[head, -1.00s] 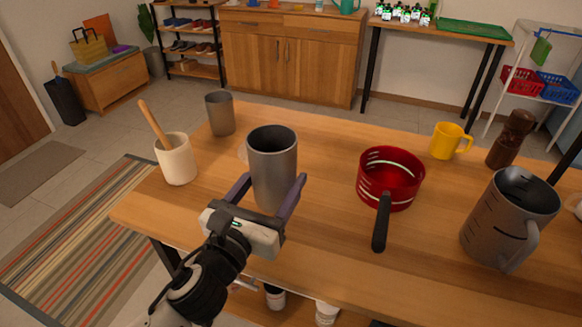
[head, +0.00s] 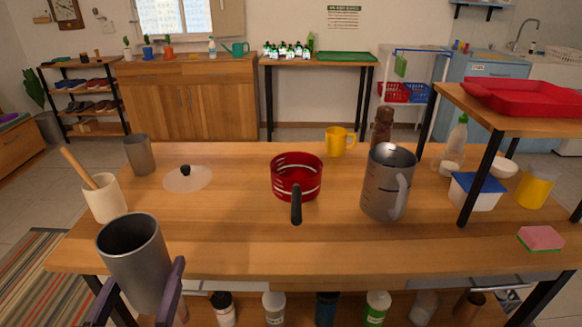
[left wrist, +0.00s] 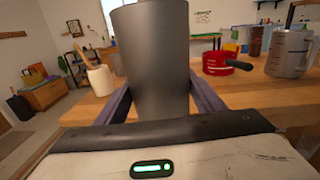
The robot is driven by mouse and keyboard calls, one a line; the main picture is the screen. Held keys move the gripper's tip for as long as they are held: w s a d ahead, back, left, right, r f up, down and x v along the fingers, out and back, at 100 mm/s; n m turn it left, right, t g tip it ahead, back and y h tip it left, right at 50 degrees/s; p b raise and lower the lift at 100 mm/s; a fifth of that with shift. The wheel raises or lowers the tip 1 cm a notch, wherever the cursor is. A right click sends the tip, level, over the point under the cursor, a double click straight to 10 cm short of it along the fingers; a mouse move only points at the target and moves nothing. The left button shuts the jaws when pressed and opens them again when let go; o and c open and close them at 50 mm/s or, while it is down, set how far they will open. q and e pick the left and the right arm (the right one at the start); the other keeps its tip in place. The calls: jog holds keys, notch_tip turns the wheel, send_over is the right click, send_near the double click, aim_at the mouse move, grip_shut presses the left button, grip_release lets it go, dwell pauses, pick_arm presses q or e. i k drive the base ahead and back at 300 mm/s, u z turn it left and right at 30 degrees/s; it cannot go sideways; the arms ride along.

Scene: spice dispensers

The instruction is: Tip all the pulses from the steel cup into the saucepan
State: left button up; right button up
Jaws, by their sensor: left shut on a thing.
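The tall grey steel cup (head: 138,268) is upright between the fingers of my left gripper (head: 142,292), which is shut on it in front of the table's left front edge. Its inside looks dark and I cannot see any pulses. In the left wrist view the cup (left wrist: 150,60) fills the space between the fingers of my left gripper (left wrist: 160,102). The red saucepan (head: 297,180) stands on the table to the right of the cup and farther back, its black handle pointing towards me. It also shows in the left wrist view (left wrist: 216,63). My right gripper is out of view.
A utensil crock (head: 105,200), a smaller grey cup (head: 139,156) and a lid (head: 187,180) with a black knob stand left of the saucepan. A grey jug (head: 385,185), yellow mug (head: 338,141) and brown mill (head: 382,128) stand right. The table's front middle (head: 240,240) is clear.

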aim_at(296, 176)
jog(key=u, duration=0.45)
jog(key=i, duration=0.5)
jog(key=z, duration=1.25)
jog(key=i, duration=0.5)
